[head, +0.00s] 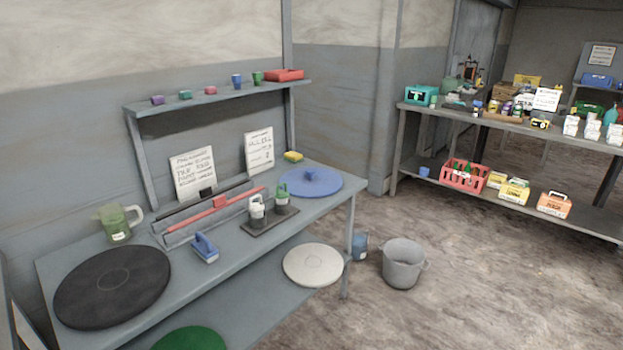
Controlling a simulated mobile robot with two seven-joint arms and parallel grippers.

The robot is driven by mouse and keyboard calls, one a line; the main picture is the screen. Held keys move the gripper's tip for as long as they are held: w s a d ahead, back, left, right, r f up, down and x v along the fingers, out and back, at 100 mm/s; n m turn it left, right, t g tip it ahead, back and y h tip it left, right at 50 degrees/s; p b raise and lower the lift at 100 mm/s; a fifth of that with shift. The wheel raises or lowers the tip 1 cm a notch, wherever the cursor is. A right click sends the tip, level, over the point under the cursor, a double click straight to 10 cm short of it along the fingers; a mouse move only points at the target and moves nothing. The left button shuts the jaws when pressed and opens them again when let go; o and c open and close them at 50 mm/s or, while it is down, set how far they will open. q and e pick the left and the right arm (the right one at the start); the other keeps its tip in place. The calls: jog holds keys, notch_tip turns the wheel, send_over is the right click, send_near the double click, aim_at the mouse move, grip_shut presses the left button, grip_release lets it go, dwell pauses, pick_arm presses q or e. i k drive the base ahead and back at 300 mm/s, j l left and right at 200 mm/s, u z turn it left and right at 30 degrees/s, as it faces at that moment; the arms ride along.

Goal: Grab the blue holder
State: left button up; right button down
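Two blue things on the grey table could be the blue holder, and I cannot tell which one is meant. One is a small blue block-shaped tool with a raised handle (205,248), lying near the table's front edge, right of a large black disc (112,286). The other is a flat round blue disc (318,183) with a small knob at its centre, at the table's far right end. Neither is covered. Neither of my grippers is in view.
A green jug (119,223) stands at left. A white disc (313,265) lies on the lower shelf. A grey bucket (402,266) stands on open floor.

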aim_at(309, 182)
jog(key=i+l+u, duration=0.1)
jog(key=i+l, duration=0.6)
jog(key=i+l+u, duration=0.15)
jog(key=i+l, duration=0.55)
jog(key=l, duration=0.15)
jog(key=i+l+u, duration=0.15)
jog(key=i+l, duration=0.5)
jog(key=l, duration=0.25)
jog(key=i+l+u, duration=0.15)
jog(key=i+l, duration=0.15)
jog(key=l, duration=0.15)
